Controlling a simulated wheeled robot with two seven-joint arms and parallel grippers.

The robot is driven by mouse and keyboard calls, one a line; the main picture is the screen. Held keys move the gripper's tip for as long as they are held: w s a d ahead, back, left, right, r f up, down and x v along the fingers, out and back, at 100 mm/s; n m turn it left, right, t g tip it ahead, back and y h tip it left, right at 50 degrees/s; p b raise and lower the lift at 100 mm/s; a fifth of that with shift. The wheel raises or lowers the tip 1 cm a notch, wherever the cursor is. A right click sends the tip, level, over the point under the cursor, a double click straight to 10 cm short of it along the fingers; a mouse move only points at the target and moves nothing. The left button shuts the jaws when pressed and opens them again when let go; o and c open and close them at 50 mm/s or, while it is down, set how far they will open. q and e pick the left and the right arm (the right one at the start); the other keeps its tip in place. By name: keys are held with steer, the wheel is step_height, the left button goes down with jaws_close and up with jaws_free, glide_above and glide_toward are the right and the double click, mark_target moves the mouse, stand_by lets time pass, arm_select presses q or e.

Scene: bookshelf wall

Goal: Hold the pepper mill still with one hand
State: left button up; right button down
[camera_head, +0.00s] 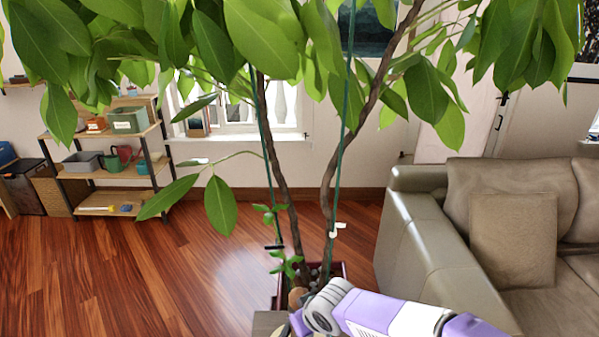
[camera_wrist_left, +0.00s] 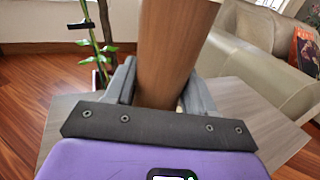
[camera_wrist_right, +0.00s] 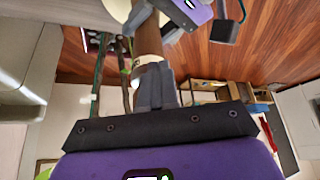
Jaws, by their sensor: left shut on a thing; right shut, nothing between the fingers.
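The pepper mill shows in the left wrist view as a smooth brown wooden cylinder (camera_wrist_left: 168,60). My left gripper (camera_wrist_left: 160,92) is shut around it, one finger on each side, above a grey wooden tabletop (camera_wrist_left: 245,115). In the right wrist view the mill's brown body (camera_wrist_right: 123,48) shows behind my right gripper (camera_wrist_right: 155,75), with a cream band or part (camera_wrist_right: 147,44) near the fingertips. My right gripper is shut and empty; I cannot tell whether it touches the mill. In the head view a round brown knob (camera_head: 297,297), likely the mill's top, is partly hidden beside my right arm.
A tall leafy plant (camera_head: 275,180) stands in a dark red pot (camera_head: 341,270) just beyond the table. A beige sofa (camera_head: 420,235) is at the right. A shelf unit (camera_head: 100,175) with boxes stands at the left wall. The wooden floor (camera_head: 150,265) at left is clear.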

arm_select(q)
steer(key=shift+s+f, duration=0.1)
steer(key=shift+f, duration=0.2)
arm_select(e)
step_height(320, 180, up, 5)
steer(key=shift+w+a+f+m+g+h, duration=0.15)
steer(key=shift+f+m+g+h, duration=0.25)
steer(key=shift+f+m, duration=0.6)
steer(key=shift+w+a+f+m+g+h, duration=0.15)
steer(key=shift+f+m+g+h, duration=0.3)
steer(key=shift+f+m, duration=0.55)
steer(key=shift+w+f+m+g+h, duration=0.25)
steer(key=shift+f+m+h, duration=0.3)
steer(key=shift+f+m, duration=0.4)
arm_select(q)
steer(key=shift+r, duration=0.1)
arm_select(e)
steer(key=shift+w, duration=0.1)
